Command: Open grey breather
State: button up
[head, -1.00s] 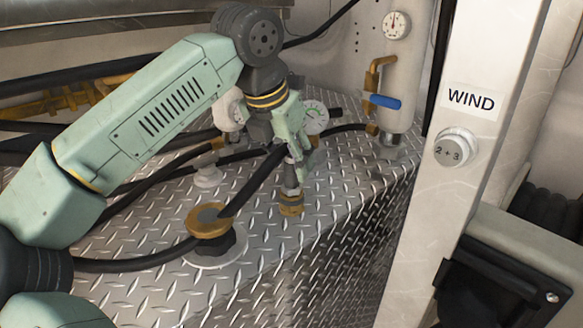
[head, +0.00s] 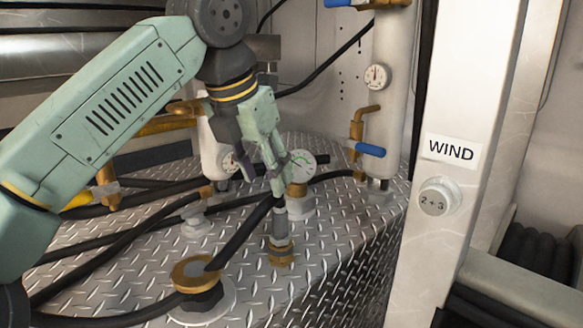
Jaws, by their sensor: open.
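A small upright fitting with a grey upper part and a brass base stands on the metal tread-plate top, low in the middle of the head view. I take it as the grey breather (head: 280,225). My gripper (head: 279,186), with pale green fingers, points down just above its grey top. The jaws are open. I cannot tell whether a finger touches the fitting. A black hose passes close behind the fingers.
A larger brass fitting (head: 195,270) with a hose stands at front left. A white post with a WIND label (head: 451,150) stands right. Hoses cross the left side.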

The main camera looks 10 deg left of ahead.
aim_at(194, 216)
jog(key=k, duration=1)
